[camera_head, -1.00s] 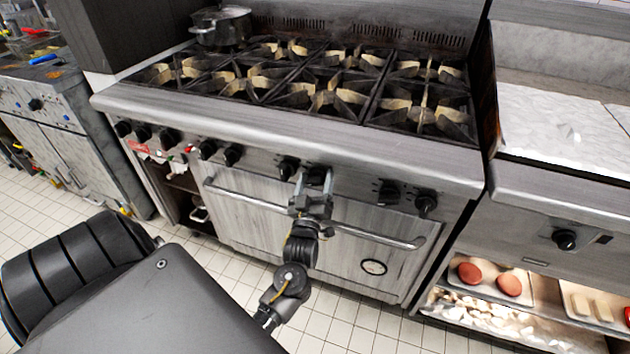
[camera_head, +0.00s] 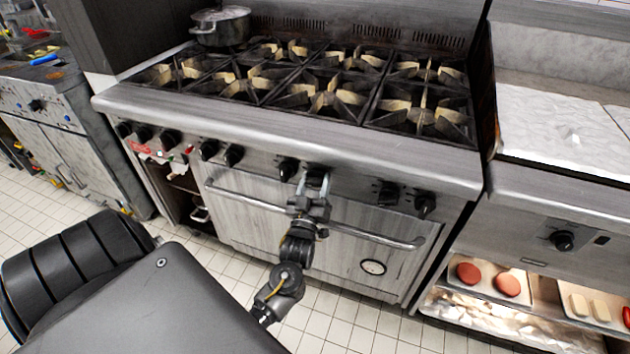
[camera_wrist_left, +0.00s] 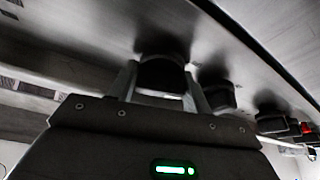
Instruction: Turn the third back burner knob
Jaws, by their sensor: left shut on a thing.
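The range (camera_head: 300,130) has a row of black knobs along its front panel. My left gripper (camera_head: 314,186) is at the middle of this panel, its fingers shut on a black burner knob (camera_head: 316,176). In the left wrist view the held knob (camera_wrist_left: 160,75) sits between the two fingers, one on each side. A neighbouring knob (camera_head: 288,169) is just left of it in the head view and stands free. The gripper partly hides the held knob, and I cannot tell its turn angle. My right gripper is not in view.
The oven door handle (camera_head: 365,236) runs below the knobs, behind my left wrist. More knobs (camera_head: 388,193) are to the right. A pot (camera_head: 221,27) stands on the back left of the cooktop. A counter with a lower food shelf (camera_head: 500,325) is at the right.

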